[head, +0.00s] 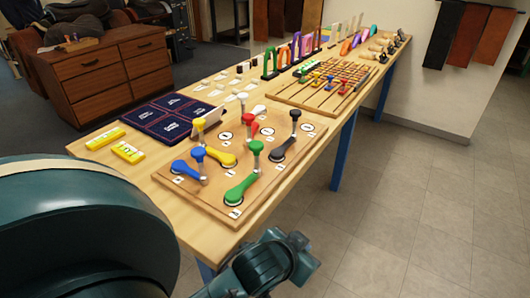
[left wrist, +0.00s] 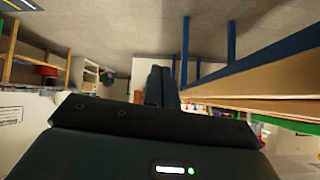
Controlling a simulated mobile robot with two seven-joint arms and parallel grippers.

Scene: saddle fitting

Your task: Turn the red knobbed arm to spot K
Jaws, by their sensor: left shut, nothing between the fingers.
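The red knobbed arm's red top (head: 248,119) stands near the middle of the wooden board (head: 292,165), behind the green knob. The rest of the red arm is small and partly hidden, so its direction is hard to tell. Several white labels and ringed spots lie on the board, but I cannot read which one is K. My left gripper (head: 285,262) is off the board's near edge, apart from the red arm. In the left wrist view its dark fingers (left wrist: 162,87) are together and hold nothing. My right gripper is out of view.
Green (head: 241,188), blue (head: 188,170), yellow (head: 220,156) and dark (head: 284,148) knobbed arms crowd the board. Yellow boxes (head: 128,152) and a dark blue mat (head: 172,115) lie left. Other game boards stand farther along the table. Open floor (head: 400,220) lies right.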

